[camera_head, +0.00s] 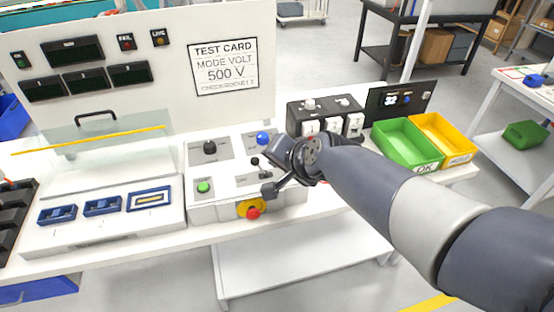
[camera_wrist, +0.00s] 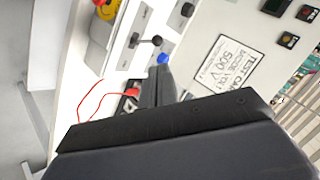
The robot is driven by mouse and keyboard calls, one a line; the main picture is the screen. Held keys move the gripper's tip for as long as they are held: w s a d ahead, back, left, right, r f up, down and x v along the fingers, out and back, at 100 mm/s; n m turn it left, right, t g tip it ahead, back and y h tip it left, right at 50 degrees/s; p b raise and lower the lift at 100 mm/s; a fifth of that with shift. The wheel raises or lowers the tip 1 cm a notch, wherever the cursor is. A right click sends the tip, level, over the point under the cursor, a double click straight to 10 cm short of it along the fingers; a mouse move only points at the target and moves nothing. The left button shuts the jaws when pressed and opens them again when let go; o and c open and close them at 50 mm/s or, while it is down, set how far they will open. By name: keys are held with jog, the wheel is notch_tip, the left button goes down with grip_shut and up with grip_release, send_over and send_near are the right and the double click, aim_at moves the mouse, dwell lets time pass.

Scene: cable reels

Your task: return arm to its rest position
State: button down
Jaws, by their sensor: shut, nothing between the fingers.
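My gripper (camera_head: 272,148) hangs over the right part of the white control box (camera_head: 215,210) in the head view, close to the blue button (camera_head: 263,138). In the wrist view my gripper's dark fingers (camera_wrist: 158,72) are together and empty. The blue button (camera_wrist: 163,58) shows just beyond their tips; I cannot tell the exact gap. My arm (camera_head: 370,185) reaches in from the lower right and hides part of the bench behind it.
The box carries a black knob (camera_head: 210,148), green button (camera_head: 204,187) and red emergency button (camera_head: 253,212). A test card panel (camera_head: 150,60) stands behind. Right are a black switch unit (camera_head: 325,104), green bin (camera_head: 405,143) and yellow bin (camera_head: 443,138). A red cable (camera_wrist: 88,97) lies nearby.

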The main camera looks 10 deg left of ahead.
jog(key=b, duration=0.2)
send_near(257, 160)
jog(key=f, duration=0.2)
jog(key=w+a, duration=0.2)
jog(key=shift+w+f, duration=0.3)
jog(key=shift+f, duration=0.05)
jog(key=shift+d, duration=0.1)
jog(key=shift+r, duration=0.1)
